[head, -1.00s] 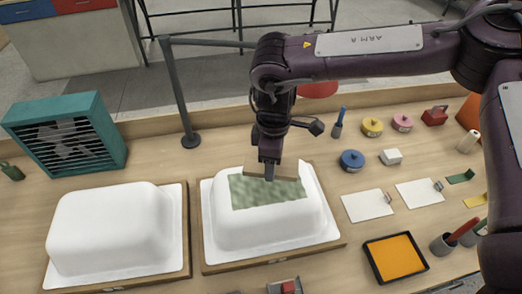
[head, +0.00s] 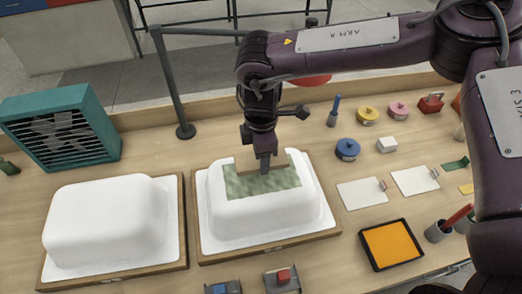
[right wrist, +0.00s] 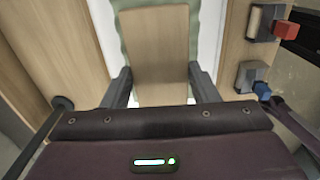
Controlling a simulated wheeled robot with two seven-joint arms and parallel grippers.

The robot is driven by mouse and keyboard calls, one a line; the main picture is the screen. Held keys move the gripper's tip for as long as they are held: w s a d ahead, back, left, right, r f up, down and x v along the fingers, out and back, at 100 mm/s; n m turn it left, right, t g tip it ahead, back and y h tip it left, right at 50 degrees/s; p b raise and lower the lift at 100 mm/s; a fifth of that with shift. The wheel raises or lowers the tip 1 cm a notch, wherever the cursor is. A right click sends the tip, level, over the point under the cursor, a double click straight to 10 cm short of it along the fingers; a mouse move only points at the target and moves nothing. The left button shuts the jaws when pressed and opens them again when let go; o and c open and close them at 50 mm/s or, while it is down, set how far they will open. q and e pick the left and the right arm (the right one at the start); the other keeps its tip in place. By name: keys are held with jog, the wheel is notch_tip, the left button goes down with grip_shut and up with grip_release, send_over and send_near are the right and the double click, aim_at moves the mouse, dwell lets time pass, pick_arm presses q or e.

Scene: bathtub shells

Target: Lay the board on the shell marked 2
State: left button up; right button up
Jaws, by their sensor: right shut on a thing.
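Two white bathtub shells rest upside down in wooden trays, a left shell (head: 105,225) and a right shell (head: 265,215). Their small front labels are too small to read. A mottled green sheet (head: 262,188) lies on top of the right shell. My right gripper (head: 264,168) is over that shell, at the sheet's far part. It is shut on the wooden board (right wrist: 155,50), which sits between both fingers in the right wrist view; the green sheet shows beyond it. Whether the board touches the sheet I cannot tell. My left gripper is not in view.
A teal fan (head: 62,128) and a dark post (head: 170,85) stand at the back left. Jars, white cards and an orange tray (head: 392,245) occupy the right side. A blue block holder (head: 222,287) and a red one (head: 283,278) sit in front.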

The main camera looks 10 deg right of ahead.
aim_at(261, 176)
jog(key=shift+f+b, duration=1.25)
jog(key=shift+f, duration=1.4)
jog(key=shift+s+f, duration=0.1)
jog(key=shift+f, duration=0.15)
jog(key=o, duration=1.6)
jog(key=shift+c, duration=0.2)
jog(key=shift+r, duration=0.2)
notch_tip(261, 176, up, 7)
jog(key=p, duration=0.5)
jog(key=shift+f, duration=0.1)
jog(key=shift+f, duration=0.1)
